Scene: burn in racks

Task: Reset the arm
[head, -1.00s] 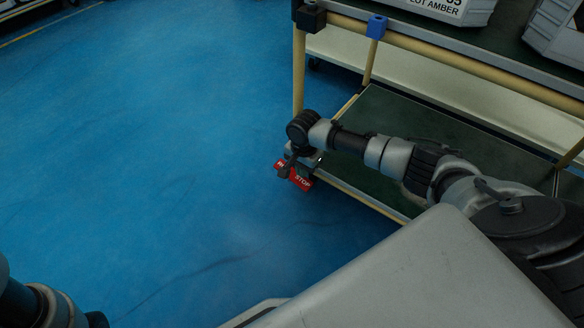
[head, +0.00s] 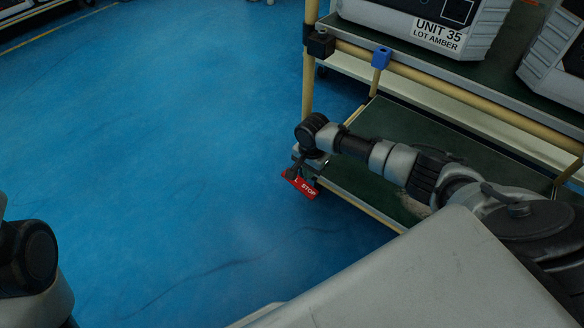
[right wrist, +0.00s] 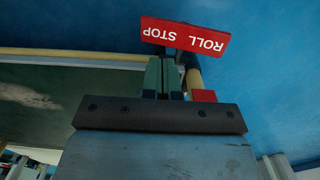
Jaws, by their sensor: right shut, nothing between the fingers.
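My right arm reaches across the lower shelf of the rack, and my right gripper (head: 296,171) points down at the shelf's near left corner. In the right wrist view its fingers (right wrist: 165,75) are together with nothing held. A red plate lettered ROLL STOP (right wrist: 186,38) is just beyond the fingertips; whether they touch it cannot be told. The plate also shows in the head view (head: 302,186), partly covered by the gripper. At the left edge of the head view a part of my left arm shows; its gripper is out of view.
The rack (head: 450,84) has cream tubes, a black clamp (head: 321,45) and a blue clamp (head: 381,57). A grey unit labelled UNIT 35 LOT AMBER (head: 436,32) stands on its upper shelf. The blue floor (head: 150,150) to the left is clear.

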